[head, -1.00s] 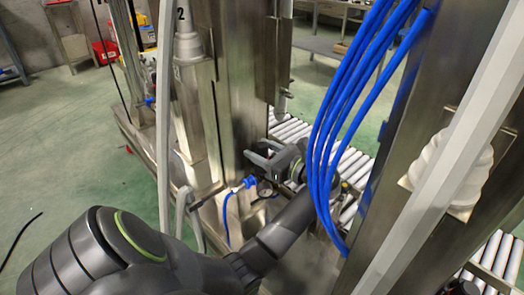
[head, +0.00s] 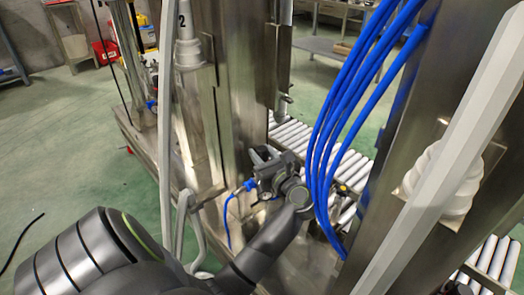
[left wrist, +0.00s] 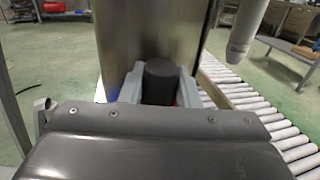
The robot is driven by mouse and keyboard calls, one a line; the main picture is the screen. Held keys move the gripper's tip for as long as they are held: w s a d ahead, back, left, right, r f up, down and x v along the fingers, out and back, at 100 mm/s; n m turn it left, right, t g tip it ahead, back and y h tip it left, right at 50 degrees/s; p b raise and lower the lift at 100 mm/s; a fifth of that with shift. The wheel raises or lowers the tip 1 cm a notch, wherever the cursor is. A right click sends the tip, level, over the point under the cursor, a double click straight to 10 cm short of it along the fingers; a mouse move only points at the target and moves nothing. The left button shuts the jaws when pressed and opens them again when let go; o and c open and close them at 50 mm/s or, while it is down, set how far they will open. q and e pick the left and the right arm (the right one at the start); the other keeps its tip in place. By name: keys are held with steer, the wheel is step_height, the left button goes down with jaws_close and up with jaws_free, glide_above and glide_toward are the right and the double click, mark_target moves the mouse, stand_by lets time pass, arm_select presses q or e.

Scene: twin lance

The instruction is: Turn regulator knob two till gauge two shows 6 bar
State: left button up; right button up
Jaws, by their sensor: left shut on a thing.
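My left gripper (head: 264,158) is at the steel column, below the middle of the head view. In the left wrist view its two grey fingers (left wrist: 162,88) stand on either side of a dark round knob (left wrist: 162,72) and are shut on it. A number 2 (head: 182,20) is marked above a pale fitting at the upper left. My right gripper is not in view.
A blue fitting with a thin blue hose (head: 230,215) sits just left of the gripper. Several thick blue hoses (head: 335,120) hang close to its right. A roller conveyor (head: 292,138) lies behind. Green floor (head: 60,130) is open at the left.

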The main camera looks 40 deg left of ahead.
mark_target(265, 158)
arm_select(q)
steer(key=shift+t, duration=0.3)
steer(key=o, duration=0.9)
steer(key=shift+o, duration=0.2)
steer(key=shift+d, duration=0.1)
steer(key=v, duration=0.6)
steer(key=shift+p, duration=0.4)
steer(key=shift+s+d, duration=0.25)
steer(key=shift+d, duration=0.4)
